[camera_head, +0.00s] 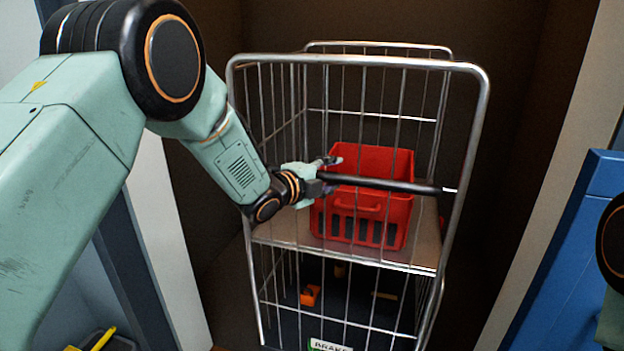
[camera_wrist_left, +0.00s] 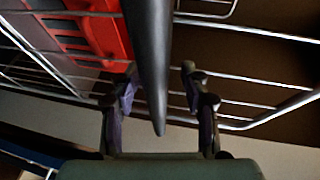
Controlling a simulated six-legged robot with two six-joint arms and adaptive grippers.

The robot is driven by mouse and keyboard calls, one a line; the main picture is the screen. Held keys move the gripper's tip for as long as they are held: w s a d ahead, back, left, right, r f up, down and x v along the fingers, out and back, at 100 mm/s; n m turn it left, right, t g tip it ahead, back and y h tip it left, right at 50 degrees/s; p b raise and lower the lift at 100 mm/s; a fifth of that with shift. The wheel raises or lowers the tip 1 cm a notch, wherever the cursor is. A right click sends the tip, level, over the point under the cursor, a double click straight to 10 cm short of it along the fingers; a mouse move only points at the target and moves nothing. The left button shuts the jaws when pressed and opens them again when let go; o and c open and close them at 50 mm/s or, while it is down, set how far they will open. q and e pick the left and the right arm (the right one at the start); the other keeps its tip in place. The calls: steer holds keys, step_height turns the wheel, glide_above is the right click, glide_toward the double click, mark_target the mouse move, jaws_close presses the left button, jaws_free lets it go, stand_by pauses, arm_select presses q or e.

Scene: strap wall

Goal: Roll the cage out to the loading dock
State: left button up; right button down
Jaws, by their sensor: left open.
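The cage (camera_head: 478,130) is a silver wire roll cage standing upright in a dark recess. A black handle bar (camera_head: 390,184) runs across its near side and shows large in the left wrist view (camera_wrist_left: 147,50). My left gripper (camera_head: 331,174) is at the left end of this bar. Its fingers (camera_wrist_left: 160,85) are open, with the bar between them in the wrist view; I cannot tell whether they touch it. A label reading "BRAKE" (camera_head: 330,346) is at the bottom of the cage, cut by the picture edge. My right gripper is out of view.
A red crate (camera_head: 372,160) sits on the cage's shelf (camera_head: 275,233). A small orange object (camera_head: 310,295) lies on the lower level. A pale post (camera_head: 545,170) and a blue panel (camera_head: 570,250) stand to the right. A yellow object (camera_head: 103,340) is at bottom left.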

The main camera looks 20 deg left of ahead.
arm_select(q)
steer(key=v, duration=1)
steer(key=shift+r, duration=0.1)
